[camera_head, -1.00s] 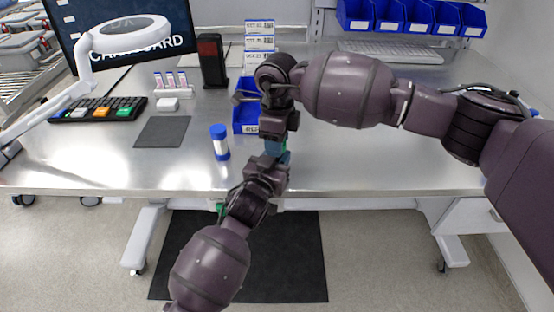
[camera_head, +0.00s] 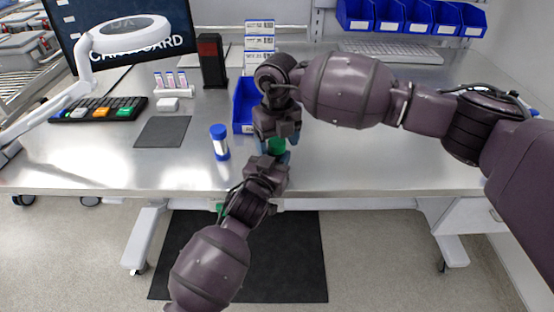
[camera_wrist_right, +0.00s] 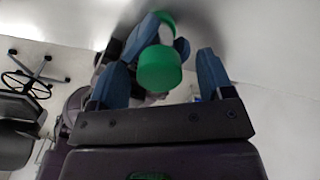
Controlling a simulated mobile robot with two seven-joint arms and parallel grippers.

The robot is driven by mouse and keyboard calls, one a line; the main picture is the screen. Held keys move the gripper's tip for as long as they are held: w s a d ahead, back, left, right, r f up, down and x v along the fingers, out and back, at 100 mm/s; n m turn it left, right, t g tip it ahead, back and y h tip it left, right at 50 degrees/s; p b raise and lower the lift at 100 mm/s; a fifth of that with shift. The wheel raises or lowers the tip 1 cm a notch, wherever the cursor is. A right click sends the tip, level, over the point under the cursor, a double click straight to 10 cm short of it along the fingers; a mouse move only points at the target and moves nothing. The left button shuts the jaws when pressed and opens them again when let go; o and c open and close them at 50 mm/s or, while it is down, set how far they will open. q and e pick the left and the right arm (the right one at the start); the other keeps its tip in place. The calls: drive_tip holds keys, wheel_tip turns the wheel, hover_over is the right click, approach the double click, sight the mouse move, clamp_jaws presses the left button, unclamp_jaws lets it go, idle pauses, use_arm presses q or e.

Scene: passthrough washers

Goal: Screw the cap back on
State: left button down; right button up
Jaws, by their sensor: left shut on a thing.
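My left gripper (camera_head: 272,158) comes up from the lower left and is shut on a small white bottle (camera_wrist_right: 167,35) with green at both ends. The green cap (camera_wrist_right: 158,69) faces my right gripper in the right wrist view; it also shows in the head view (camera_head: 276,146). My right gripper (camera_wrist_right: 162,60) is open, its blue fingers spread to either side of the cap with gaps visible. Whether the cap sits fully on the bottle cannot be told. The left gripper's blue fingers show behind the cap, beside the bottle.
A bottle with a blue cap (camera_head: 219,142) stands on the steel table (camera_head: 390,165), left of the grippers. A blue bin (camera_head: 243,104) is behind them. A dark mat (camera_head: 162,131), a keyboard (camera_head: 98,109) and a small tube rack (camera_head: 173,91) lie further left.

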drive_tip(key=shift+r, duration=0.15)
wheel_tip(320, 180, up, 12)
idle(0.6)
use_arm(q)
drive_tip(key=c, duration=0.7)
unclamp_jaws()
drive_tip(key=v, duration=1.1)
drive_tip(key=shift+f+p, duration=0.1)
drive_tip(key=shift+p, duration=0.25)
use_arm(e)
drive_tip(key=shift+r, duration=0.5)
use_arm(q)
drive_tip(key=shift+w, duration=0.1)
